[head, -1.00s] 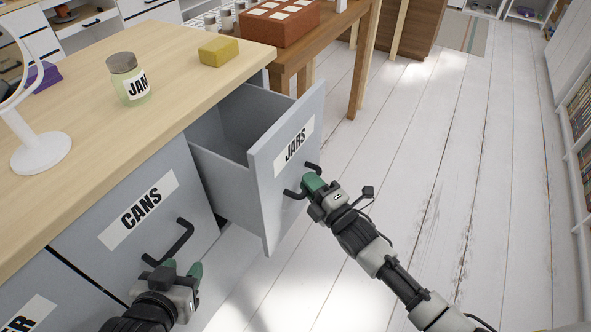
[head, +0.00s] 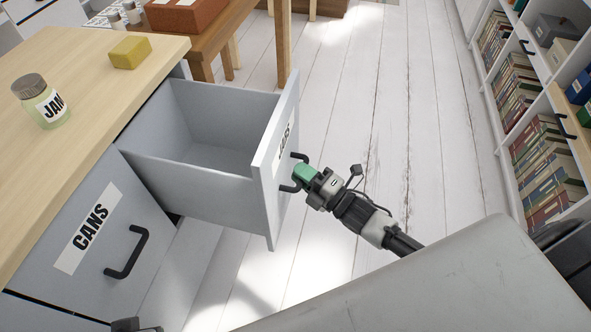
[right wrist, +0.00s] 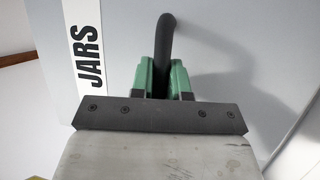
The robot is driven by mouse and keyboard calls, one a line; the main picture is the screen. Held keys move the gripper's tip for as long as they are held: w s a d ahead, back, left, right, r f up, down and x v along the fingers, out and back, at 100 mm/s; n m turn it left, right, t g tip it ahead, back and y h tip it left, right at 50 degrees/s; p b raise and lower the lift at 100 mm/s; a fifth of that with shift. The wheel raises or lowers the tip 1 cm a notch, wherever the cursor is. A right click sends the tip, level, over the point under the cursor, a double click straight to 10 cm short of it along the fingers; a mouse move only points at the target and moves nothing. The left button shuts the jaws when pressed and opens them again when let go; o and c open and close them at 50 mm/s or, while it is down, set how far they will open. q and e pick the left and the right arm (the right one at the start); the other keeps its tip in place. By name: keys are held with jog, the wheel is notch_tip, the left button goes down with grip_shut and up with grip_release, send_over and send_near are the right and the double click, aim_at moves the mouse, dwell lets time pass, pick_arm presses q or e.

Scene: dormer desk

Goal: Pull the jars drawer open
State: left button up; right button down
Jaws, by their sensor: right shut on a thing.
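The jars drawer (head: 209,187) stands well out of the desk in the head view, and its inside looks empty. Its grey front (head: 270,180) carries a JARS label, which reads clearly in the right wrist view (right wrist: 88,55). My right gripper (head: 298,180) is shut on the drawer's black handle (head: 304,158). In the right wrist view, the green fingers (right wrist: 162,80) sit on both sides of the handle bar (right wrist: 166,40). Only a small dark piece of what looks like my left gripper shows at the bottom edge of the head view; its fingers are hidden.
The closed CANS drawer (head: 92,240) is left of the open one. A jam jar (head: 42,102) and a yellow block (head: 130,52) stand on the desk top (head: 75,70). A bookshelf (head: 530,125) lines the right. White floor (head: 400,130) is clear between.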

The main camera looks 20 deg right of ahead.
jog(key=c, duration=1.1)
grip_release()
pick_arm(q)
jog(key=shift+p+x, duration=0.5)
jog(key=shift+x, duration=0.3)
pick_arm(e)
jog(key=shift+v, duration=5.45)
pick_arm(q)
jog(key=shift+w+d+r, duration=0.1)
jog(key=shift+w+r, duration=0.05)
jog(key=shift+r, duration=0.05)
